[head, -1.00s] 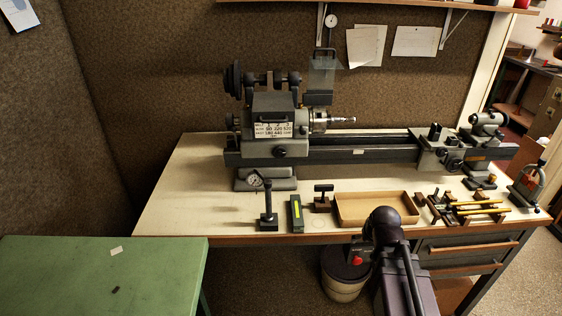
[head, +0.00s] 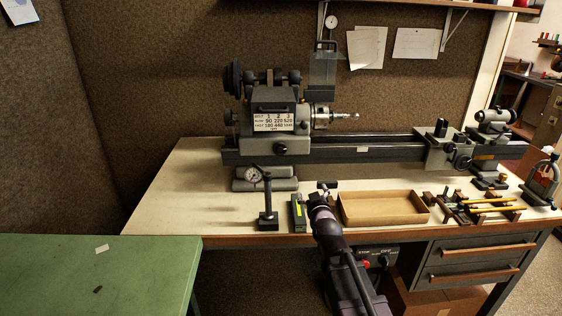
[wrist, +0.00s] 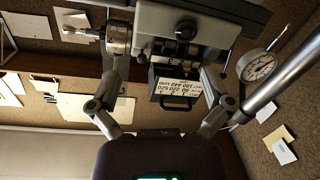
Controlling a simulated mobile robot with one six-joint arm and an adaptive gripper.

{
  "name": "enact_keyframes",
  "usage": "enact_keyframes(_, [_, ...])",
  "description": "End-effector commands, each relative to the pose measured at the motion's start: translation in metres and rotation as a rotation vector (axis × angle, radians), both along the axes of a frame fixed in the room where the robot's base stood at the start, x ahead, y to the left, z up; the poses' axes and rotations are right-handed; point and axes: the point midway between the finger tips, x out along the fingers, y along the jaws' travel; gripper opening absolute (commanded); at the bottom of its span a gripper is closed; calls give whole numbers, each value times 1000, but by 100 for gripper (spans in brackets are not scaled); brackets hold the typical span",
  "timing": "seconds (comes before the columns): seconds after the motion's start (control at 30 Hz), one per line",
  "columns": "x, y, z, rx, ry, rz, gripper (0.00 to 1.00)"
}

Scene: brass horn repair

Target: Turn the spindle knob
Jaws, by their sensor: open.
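The lathe headstock (head: 275,107) stands at the back of the bench with a speed label plate. A round black knob (head: 280,148) sits on its front below the plate; another small dark knob (head: 229,117) is at its left end. I cannot tell which is the spindle knob. The wrist view shows the headstock upside down, with the front black knob (wrist: 186,28) at top centre and the chuck (wrist: 118,38) at left. My gripper (wrist: 162,78) is open and empty, fingers spread, apart from the knob. In the head view my arm reaches over the bench's front edge.
The dial indicator stand (head: 267,213), a green box (head: 298,214) and a shallow tray (head: 383,222) are near the front edge. The tailstock (head: 493,122) is at right. A green table (head: 60,270) stands at left. Bare bench lies left of the indicator.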

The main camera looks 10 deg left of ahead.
Motion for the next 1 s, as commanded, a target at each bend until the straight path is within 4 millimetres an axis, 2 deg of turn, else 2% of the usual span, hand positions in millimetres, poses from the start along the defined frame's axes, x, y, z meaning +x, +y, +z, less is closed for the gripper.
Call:
enact_keyframes(0.03, [0, 12, -3, 14, -56, 9, 100])
enact_keyframes(0.1, [-2, 25, 3, 30, -138, 23, 100])
enact_keyframes(0.33, [-13, 51, 22, 76, -333, 32, 100])
enact_keyframes(0.6, [-18, 58, 30, 92, -395, 32, 100])
enact_keyframes(1.0, [-17, 58, 30, 91, -393, 31, 100])
